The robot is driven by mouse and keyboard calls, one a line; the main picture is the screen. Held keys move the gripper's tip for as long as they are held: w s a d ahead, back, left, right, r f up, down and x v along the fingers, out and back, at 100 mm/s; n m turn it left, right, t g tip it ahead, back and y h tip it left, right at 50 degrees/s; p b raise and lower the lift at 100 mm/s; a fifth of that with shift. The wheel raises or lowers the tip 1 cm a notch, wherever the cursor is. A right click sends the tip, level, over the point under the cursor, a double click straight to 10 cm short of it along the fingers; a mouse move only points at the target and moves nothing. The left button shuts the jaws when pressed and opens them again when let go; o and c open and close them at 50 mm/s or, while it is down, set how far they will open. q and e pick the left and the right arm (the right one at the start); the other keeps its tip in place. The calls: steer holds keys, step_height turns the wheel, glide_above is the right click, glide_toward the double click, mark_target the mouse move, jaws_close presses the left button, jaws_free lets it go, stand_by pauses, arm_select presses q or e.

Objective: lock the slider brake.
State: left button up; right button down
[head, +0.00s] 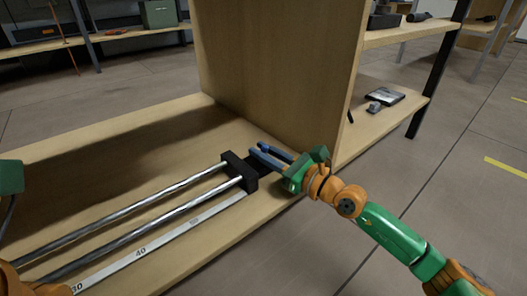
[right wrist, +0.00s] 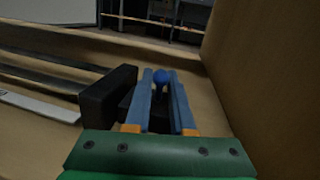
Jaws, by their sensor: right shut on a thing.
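The slider has two steel rails (head: 135,215) that run into a black end block (head: 238,171) on a wooden bench. The end block also shows in the right wrist view (right wrist: 106,95). My left gripper is out of view; only parts of my left arm show at the left edge.
A white scale (head: 140,252) lies along the rails. A tall wooden panel (head: 280,70) stands close behind and beside the right gripper. A shelf (head: 375,125) with small dark items is beyond the panel. Open floor lies in front of the bench at right.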

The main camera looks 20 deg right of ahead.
steer(key=c, duration=0.9)
jaws_free()
steer(key=shift+o, duration=0.2)
steer(key=shift+s, duration=0.1)
steer(key=v, duration=0.4)
steer(key=shift+d+f, duration=0.1)
steer(key=shift+v, duration=0.75)
steer(key=shift+s+d, duration=0.35)
steer(key=shift+s, duration=0.2)
